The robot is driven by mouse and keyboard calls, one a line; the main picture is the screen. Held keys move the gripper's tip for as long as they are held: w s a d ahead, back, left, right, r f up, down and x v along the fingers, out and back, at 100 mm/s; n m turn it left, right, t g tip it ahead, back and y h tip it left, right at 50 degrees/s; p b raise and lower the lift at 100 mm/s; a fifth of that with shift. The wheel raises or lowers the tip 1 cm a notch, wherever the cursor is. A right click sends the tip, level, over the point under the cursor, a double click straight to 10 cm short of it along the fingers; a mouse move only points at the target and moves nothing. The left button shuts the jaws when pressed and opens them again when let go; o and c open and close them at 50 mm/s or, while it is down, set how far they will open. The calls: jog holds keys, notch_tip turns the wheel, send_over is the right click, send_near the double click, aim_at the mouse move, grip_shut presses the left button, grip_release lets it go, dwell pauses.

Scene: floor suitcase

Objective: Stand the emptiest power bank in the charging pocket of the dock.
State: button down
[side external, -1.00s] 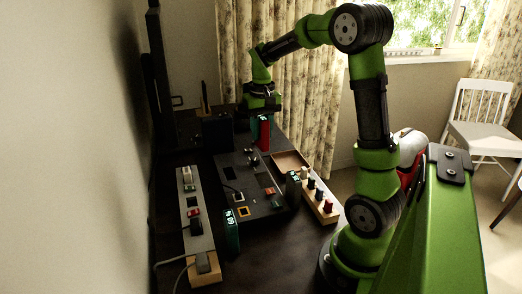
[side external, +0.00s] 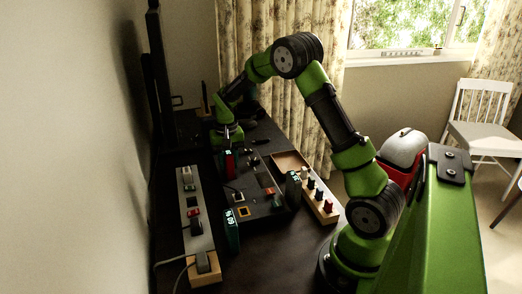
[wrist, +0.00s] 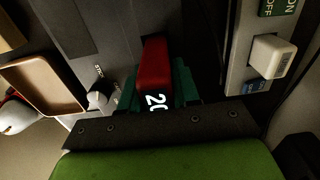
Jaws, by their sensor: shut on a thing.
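My gripper (side external: 228,146) is shut on a red power bank (side external: 228,166) and holds it upright at the far left part of the dark dock (side external: 262,208). In the wrist view the red power bank (wrist: 153,62) sits between the green fingers, and its lit display shows 20. I cannot tell whether its lower end touches the dock. A teal power bank (side external: 232,232) stands at the dock's near left, with a display that looks like 60. Another dark teal power bank (side external: 293,190) stands at the dock's right side; its digits are too small to read.
A grey power strip (side external: 196,225) with switches and plugs runs along the left; its white switch (wrist: 270,55) shows in the wrist view. A brown tray (side external: 288,160) and a wooden block with several knobs or pegs (side external: 322,200) lie right of the dock.

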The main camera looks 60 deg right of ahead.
jog(key=shift+f, duration=0.65)
jog(key=shift+f, duration=0.2)
jog(key=c, duration=0.8)
grip_release()
